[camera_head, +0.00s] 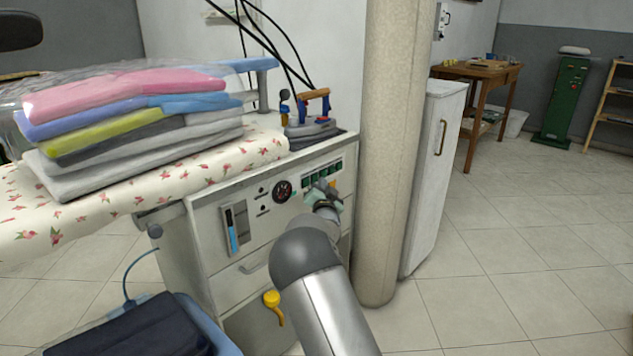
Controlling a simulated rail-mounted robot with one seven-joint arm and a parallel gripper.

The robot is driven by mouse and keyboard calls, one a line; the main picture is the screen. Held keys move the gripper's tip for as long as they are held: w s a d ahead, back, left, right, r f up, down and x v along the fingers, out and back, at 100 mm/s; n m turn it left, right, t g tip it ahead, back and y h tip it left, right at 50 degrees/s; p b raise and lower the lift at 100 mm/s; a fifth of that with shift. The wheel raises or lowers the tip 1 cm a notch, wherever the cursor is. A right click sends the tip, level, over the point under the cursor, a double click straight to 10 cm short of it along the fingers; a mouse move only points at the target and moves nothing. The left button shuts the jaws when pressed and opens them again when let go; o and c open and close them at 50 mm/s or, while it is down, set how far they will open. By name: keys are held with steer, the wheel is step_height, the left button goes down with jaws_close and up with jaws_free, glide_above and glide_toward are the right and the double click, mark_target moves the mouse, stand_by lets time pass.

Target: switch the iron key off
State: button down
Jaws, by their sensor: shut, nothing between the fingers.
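The control panel (262,211) is on the front of a white ironing station. Its upper right holds a row of green keys (317,176), and I cannot read which one is the iron key. My gripper (321,186) is shut and empty, just in front of the lower right of the key row. I cannot tell whether it touches a key. My arm hides the lower right of the panel. The iron (312,122) rests on top of the station.
Folded clothes in clear plastic (130,110) lie on the flowered ironing board (110,205) to the left. A beige column (385,150) stands close right of the station, beside a white cabinet (435,170). A yellow handle (273,303) juts out low in front. Open floor lies right.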

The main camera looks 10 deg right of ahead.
steer(key=shift+s+d+b, duration=0.7)
steer(key=shift+s+d, duration=0.25)
steer(key=shift+s, duration=0.2)
steer(key=shift+s+d+b, duration=0.7)
steer(key=shift+s+d, duration=0.25)
steer(key=shift+s, duration=0.2)
